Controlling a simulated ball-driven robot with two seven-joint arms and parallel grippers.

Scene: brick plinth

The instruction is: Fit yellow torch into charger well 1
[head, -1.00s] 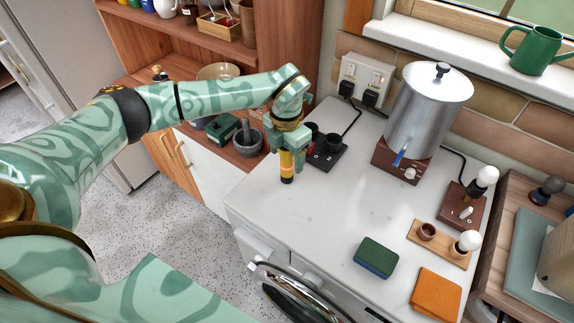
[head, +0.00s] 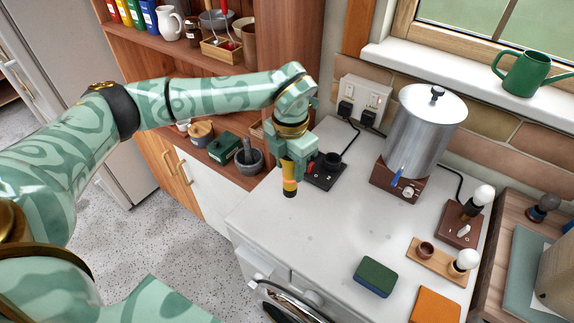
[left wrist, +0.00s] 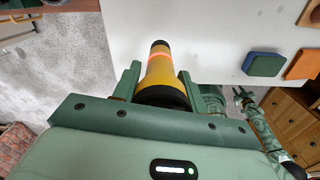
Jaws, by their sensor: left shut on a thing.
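The yellow torch (head: 289,187), with black ends, is held roughly upright below my left gripper (head: 290,172). The left gripper is shut on it; in the left wrist view the torch (left wrist: 160,72) sits between the two fingers. The black charger (head: 325,176) stands on the white counter just behind and to the right of the gripper, partly hidden by it. One round black well (head: 332,160) shows on the charger; I cannot read which number it is. The torch is apart from the charger, nearer the counter's front left. My right gripper is not in the head view.
A metal urn (head: 425,128) on a brown base stands right of the charger. A green and blue sponge (head: 375,277), an orange cloth (head: 435,304) and bulb holders (head: 440,255) lie to the right. The middle of the counter (head: 310,235) is clear.

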